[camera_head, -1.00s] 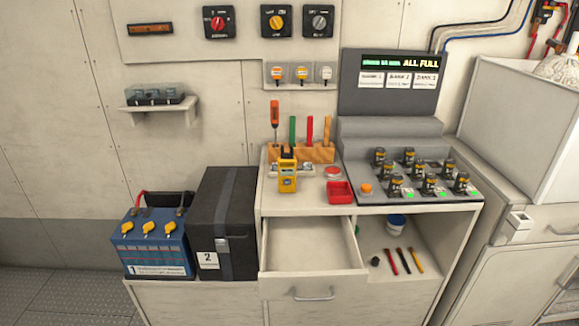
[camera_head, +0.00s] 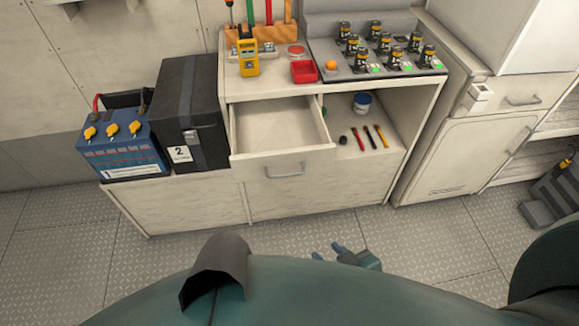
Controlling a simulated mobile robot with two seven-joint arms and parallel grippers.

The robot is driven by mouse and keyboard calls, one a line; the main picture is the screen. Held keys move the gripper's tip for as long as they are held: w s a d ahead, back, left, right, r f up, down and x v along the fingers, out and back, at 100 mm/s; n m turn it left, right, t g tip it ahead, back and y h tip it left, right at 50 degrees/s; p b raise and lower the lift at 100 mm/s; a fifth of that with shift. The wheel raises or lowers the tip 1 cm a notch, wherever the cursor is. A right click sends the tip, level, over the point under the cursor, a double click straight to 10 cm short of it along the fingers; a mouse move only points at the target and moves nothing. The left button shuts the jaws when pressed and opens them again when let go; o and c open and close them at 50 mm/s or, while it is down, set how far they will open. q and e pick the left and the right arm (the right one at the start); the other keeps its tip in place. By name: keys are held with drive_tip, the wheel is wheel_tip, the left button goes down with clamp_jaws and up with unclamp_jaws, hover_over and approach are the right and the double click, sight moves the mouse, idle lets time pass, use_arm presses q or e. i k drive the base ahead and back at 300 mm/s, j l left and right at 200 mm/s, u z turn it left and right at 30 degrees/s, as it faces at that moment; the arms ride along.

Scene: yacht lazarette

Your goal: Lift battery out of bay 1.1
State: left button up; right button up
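Several small black batteries with yellow-marked tops (camera_head: 351,43) stand upright in rows in the sloped grey charger (camera_head: 335,25) on the counter's right side, with green lights beside some of them. I cannot read the bay labels, so I cannot tell which is bay 1.1. The charger's upper display is out of view. My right gripper (camera_head: 328,251) is low in front of the cabinet, far below the charger. Its two fingers are apart with nothing between them. My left gripper is not in view.
An open, empty drawer (camera_head: 280,125) juts out below the counter. A yellow meter (camera_head: 248,58) and a red tray (camera_head: 304,72) sit left of the charger. A blue battery (camera_head: 122,150) and a black box (camera_head: 192,120) stand further left. The floor (camera_head: 70,240) ahead is clear.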

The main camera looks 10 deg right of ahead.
sight(362, 53)
drive_tip(key=i+l+z, duration=0.25)
drive_tip(key=l+z, duration=0.2)
drive_tip(key=i+l+z, duration=0.3)
drive_tip(key=z, duration=0.15)
